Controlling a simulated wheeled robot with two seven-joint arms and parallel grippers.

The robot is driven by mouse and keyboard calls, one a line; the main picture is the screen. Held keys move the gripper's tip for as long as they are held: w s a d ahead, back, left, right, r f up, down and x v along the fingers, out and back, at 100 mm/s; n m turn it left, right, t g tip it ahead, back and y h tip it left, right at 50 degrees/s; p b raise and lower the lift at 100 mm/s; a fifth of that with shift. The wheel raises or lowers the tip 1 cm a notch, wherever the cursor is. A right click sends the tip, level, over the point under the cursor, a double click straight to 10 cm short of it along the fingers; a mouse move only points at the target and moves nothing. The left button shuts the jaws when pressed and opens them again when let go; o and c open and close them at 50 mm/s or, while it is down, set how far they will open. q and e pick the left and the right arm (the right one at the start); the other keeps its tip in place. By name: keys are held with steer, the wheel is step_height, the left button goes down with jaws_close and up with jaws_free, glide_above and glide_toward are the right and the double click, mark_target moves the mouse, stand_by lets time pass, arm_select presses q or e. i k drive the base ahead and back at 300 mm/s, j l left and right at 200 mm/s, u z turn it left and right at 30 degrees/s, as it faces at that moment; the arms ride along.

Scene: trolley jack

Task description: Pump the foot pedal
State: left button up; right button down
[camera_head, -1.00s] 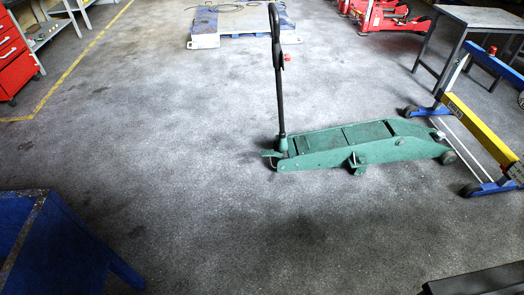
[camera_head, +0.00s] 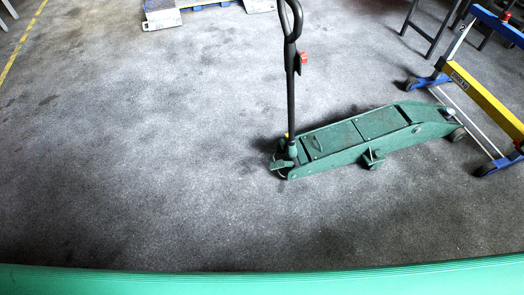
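The green trolley jack (camera_head: 350,143) stands on the floor right of centre, its long body running from lower left to upper right. Its black handle (camera_head: 291,70) stands upright at the near-left end, with a loop at the top. A small green foot pedal (camera_head: 280,165) appears to stick out at the handle's base; its exact height is too small to tell. Neither of my grippers is in view, and nothing touches the jack.
A blue and yellow wheeled frame (camera_head: 482,95) stands close to the jack's right end. A blue platform (camera_head: 190,5) is at the top. A green edge (camera_head: 260,283) spans the bottom; I cannot tell what it belongs to. Floor left of the jack is clear.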

mark_target(280, 164)
steer(key=i+j, duration=0.45)
steer(key=i+j+z, duration=0.15)
steer(key=i+j, duration=0.25)
steer(key=j, duration=0.1)
